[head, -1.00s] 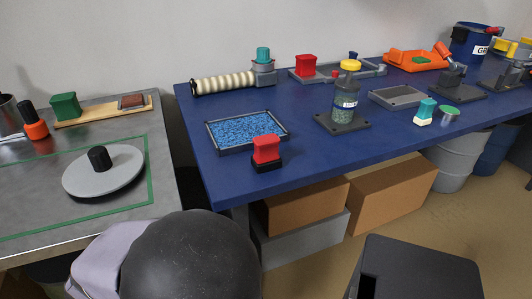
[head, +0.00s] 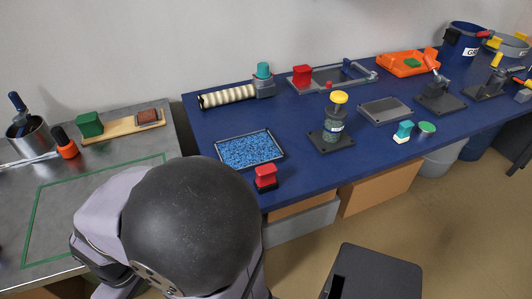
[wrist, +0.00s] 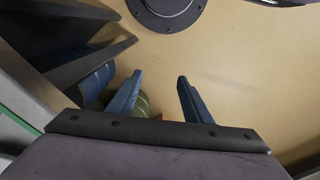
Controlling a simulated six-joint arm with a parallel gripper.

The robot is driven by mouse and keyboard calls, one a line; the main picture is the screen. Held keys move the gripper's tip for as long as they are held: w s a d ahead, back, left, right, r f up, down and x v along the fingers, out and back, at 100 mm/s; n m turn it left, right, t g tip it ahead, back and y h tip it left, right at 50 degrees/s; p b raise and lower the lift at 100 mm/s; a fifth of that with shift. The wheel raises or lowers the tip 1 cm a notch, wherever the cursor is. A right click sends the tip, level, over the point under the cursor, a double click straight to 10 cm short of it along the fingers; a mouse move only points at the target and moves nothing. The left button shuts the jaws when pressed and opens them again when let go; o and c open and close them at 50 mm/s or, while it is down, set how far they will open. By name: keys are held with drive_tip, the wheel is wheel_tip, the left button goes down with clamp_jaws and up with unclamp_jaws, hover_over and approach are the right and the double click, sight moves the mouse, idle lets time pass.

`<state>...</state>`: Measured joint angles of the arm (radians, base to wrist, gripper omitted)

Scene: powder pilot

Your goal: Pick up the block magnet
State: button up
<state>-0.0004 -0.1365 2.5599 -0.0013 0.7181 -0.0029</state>
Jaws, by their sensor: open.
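A red block with a black base (head: 265,177) stands upright at the near edge of the blue table. It may be the block magnet, but the pictures do not settle this. My gripper is not visible in the head view, where my dark, rounded arm joint fills the lower left. In the wrist view my gripper (wrist: 157,84) is open and empty. Its two blue-grey fingers point over tan floor, and no red block shows there.
A tray of blue granules (head: 272,134) lies behind the red block. A jar with a yellow lid (head: 339,98) stands to its right. A teal and white block (head: 403,132) is farther right. The steel table (head: 45,185) is at left, partly covered by my arm.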

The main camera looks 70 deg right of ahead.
drive_tip(key=w+d+r+m+p, duration=0.1)
drive_tip(key=d+r+m+p, duration=0.15)
drive_tip(key=r+p, duration=1.15)
drive_tip(key=d+r+m+p, duration=0.2)
drive_tip(key=d+r+p, duration=0.1)
drive_tip(key=r+p, duration=1.1)
drive_tip(key=s+d+f+m+h+b, duration=0.2)
drive_tip(key=d+f+m+b, duration=0.1)
drive_tip(key=d+m+b, duration=0.85)
drive_tip(key=s+d+f+m+g+b, duration=0.1)
drive_tip(key=s+d+f+m+b, duration=0.2)
drive_tip(key=s+d+m+b, duration=0.2)
drive_tip(key=s+d+f+m+g+h+b, duration=0.1)
drive_tip(key=s+d+m+b, duration=0.4)
drive_tip(key=d, duration=0.5)
drive_tip(key=shift+s+f+m+g, duration=0.5)
drive_tip(key=shift+f+g, duration=0.1)
drive_tip(key=shift+f, duration=0.3)
drive_tip(key=shift+p+x, duration=0.4)
drive_tip(key=shift+x, duration=3.15)
clamp_jaws()
